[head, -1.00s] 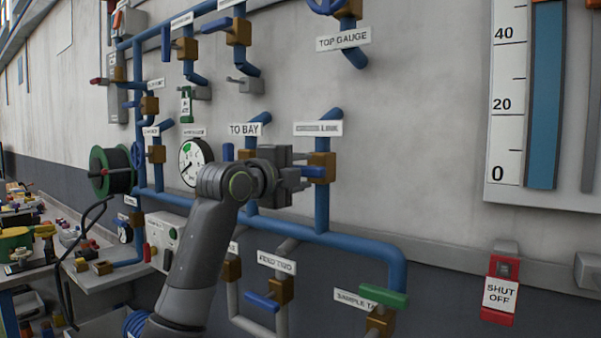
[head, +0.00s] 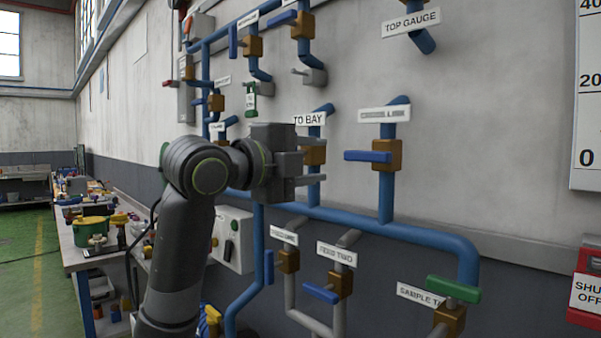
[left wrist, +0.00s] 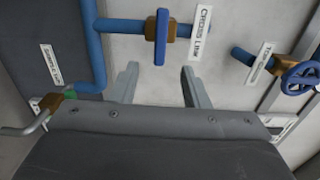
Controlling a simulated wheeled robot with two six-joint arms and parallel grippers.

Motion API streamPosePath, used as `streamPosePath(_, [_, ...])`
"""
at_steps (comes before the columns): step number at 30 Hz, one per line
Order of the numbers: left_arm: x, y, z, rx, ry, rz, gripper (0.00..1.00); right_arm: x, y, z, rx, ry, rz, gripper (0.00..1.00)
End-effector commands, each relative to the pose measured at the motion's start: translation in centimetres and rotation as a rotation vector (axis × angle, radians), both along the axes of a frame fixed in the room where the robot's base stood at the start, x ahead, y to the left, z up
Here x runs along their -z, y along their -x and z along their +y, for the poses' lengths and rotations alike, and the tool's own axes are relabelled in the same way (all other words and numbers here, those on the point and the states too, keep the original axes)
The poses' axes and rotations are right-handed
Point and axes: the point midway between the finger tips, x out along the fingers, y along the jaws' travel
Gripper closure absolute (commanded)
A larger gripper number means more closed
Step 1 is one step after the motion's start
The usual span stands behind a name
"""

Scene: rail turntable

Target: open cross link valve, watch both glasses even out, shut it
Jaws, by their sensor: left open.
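The cross link valve has a brass body (head: 387,155) on a blue upright pipe under its white label (head: 384,115). Its blue lever (head: 368,156) lies level, across the pipe. In the left wrist view the lever (left wrist: 161,37) stands beyond the fingers, near the middle. My left gripper (head: 312,167) is open and empty, left of the lever in the head view, with a gap between them. Its two spread fingers also show in the left wrist view (left wrist: 160,86). At the right edge, a white scale board (head: 588,130) shows only in part; no liquid column is visible. My right gripper is out of view.
Other valves crowd the wall: a green-handled sample tap (head: 453,289), a feed two valve (head: 320,293) and the TO BAY label (head: 309,119). A red shut-off box (head: 588,290) is at the right. A cluttered bench (head: 95,235) stands at left.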

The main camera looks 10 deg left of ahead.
Motion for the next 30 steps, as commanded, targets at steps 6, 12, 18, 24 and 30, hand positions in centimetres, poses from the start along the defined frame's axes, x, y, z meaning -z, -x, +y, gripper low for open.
streamPosePath(6, [0.0,1.8,1.3,0.000,0.001,-0.001,0.58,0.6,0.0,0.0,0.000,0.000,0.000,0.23])
streamPosePath(12, [-0.1,2.0,1.5,0.000,0.001,0.001,0.58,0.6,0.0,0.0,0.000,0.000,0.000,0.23])
streamPosePath(18, [0.1,1.9,1.5,0.000,0.002,0.004,0.58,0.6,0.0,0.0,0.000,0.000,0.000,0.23])
streamPosePath(24, [5.3,0.1,2.5,-0.044,0.055,0.115,0.58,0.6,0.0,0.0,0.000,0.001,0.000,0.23])
streamPosePath(30, [16.6,-1.9,5.1,-0.159,0.183,0.347,0.58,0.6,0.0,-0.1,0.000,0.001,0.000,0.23])
